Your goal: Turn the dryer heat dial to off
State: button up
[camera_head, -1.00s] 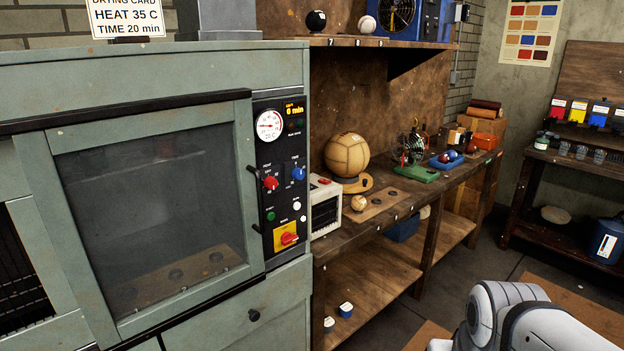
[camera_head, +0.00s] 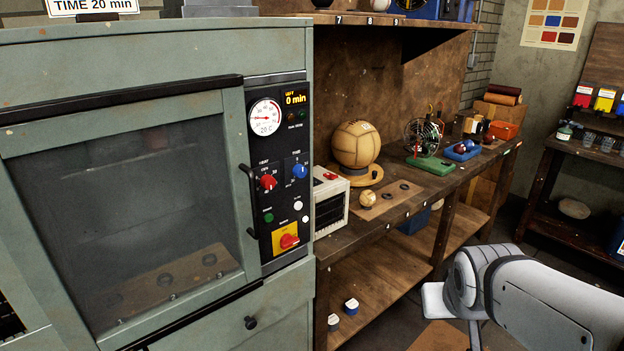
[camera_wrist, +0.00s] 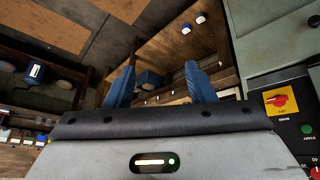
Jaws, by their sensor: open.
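The dryer (camera_head: 150,60) is a grey-green cabinet with a dark glass door, filling the left of the head view. Its black control panel (camera_head: 281,240) carries the red heat dial (camera_head: 268,182) on the left and a blue time dial (camera_head: 299,171) on the right. A red rotary switch on a yellow plate (camera_head: 286,239) sits below. In the wrist view, which looks upside down, the yellow plate (camera_wrist: 281,100) is at the right, with a red knob at the lower right corner. My gripper (camera_wrist: 162,82) is open and empty, its blue fingers apart, away from the panel. The head view shows only my arm.
The dryer door handle (camera_head: 248,200) juts out left of the panel.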

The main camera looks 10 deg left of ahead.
jog(key=w+a+r+n+t+y, duration=0.1)
jog(key=w+a+r+n+t, duration=0.25)
jog(key=w, duration=0.65)
jog(key=n+t+y, duration=0.1)
jog(key=n+y, duration=0.7)
jog(key=y, duration=0.6)
send_near(271, 183)
jog(key=a, duration=0.1)
jog(key=p+x, duration=0.2)
jog(key=x, duration=0.5)
jog(key=shift+w+a, duration=0.15)
jog(key=shift+w, duration=0.35)
jog(key=shift+c, duration=0.3)
jog(key=c, duration=0.9)
